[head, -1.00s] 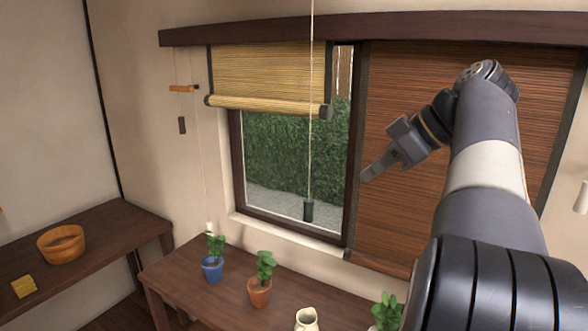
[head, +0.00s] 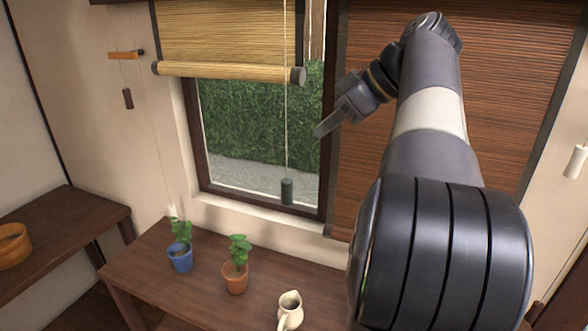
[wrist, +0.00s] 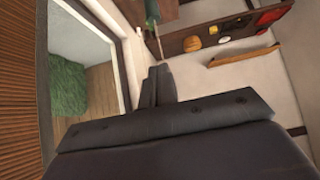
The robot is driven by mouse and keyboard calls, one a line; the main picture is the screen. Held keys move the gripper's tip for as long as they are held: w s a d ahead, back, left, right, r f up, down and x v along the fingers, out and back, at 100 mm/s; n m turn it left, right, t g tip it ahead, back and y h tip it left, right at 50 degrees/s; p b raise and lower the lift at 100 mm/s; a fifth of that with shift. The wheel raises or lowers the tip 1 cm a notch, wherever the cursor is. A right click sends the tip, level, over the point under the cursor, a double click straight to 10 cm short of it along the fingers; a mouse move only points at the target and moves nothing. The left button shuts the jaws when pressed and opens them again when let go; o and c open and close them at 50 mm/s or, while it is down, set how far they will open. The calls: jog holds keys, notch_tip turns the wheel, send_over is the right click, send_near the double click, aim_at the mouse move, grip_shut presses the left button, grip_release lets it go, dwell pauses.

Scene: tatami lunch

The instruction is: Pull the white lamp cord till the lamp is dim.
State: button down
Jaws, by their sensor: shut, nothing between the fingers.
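No lamp is in view. A white pull (head: 577,160) hangs on a thin cord at the right edge of the head view. Another small white pull (head: 172,211) hangs on a thin pale cord left of the window, above the blue pot. I cannot tell which is the lamp's. My gripper (head: 319,130) is shut and empty, in front of the window's right side and between the two white pulls, touching neither. Its fingers (wrist: 156,86) also show in the wrist view, with nothing between them.
A dark weight (head: 287,191) hangs on a cord before the window, left of my gripper. A dark pull (head: 128,98) hangs from an orange bar. Below, a table (head: 215,300) bears a blue pot (head: 181,260), a terracotta pot (head: 235,279) and a cream jug (head: 289,309).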

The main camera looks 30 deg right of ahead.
send_over(292, 189)
notch_tip(292, 189, down, 6)
jog(key=f, duration=0.2)
jog(key=f+p, duration=0.1)
jog(key=f, duration=0.1)
jog(key=shift+s+d+f, duration=0.15)
jog(key=shift+d+f, duration=0.05)
jog(key=shift+f, duration=0.05)
jog(key=shift+f+b, duration=1.8)
jog(key=shift+f, duration=0.35)
